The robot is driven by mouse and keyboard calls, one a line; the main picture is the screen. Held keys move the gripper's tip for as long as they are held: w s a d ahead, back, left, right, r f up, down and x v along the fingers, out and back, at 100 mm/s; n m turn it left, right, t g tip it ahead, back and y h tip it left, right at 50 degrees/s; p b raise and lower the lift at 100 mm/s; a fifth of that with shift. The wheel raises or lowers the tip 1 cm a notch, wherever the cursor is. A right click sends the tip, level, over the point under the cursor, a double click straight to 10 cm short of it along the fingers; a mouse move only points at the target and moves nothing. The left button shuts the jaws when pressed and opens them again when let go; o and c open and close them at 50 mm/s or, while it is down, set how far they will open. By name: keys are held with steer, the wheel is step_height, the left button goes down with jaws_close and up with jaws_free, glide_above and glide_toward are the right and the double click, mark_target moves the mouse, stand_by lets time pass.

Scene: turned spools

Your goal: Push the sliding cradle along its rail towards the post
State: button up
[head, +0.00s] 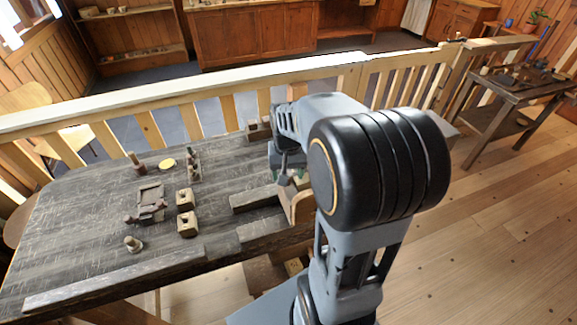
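My gripper (286,177) hangs over the right part of the dark table, pointing down. My arm partly covers it, and its opening is too small to judge. Below and left of it lie a long dark wooden piece (253,200) and a second dark piece (262,229) nearer the front edge. A light wooden upright piece (301,207) stands at their right end, partly behind my arm. I cannot tell for sure which of these is the cradle, the rail or the post. I cannot tell whether the gripper touches any of them.
On the table (80,232) stand a dark square frame (150,196), two holed wooden blocks (185,200), a small spool (133,244), a reddish spool (137,164), a yellow disc (168,163) and a spool rack (194,172). A railing (200,91) runs behind.

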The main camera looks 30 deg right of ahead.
step_height(320, 180, up, 14)
stand_by(0.6)
steer(key=shift+f, duration=0.1)
steer(key=shift+w, duration=0.1)
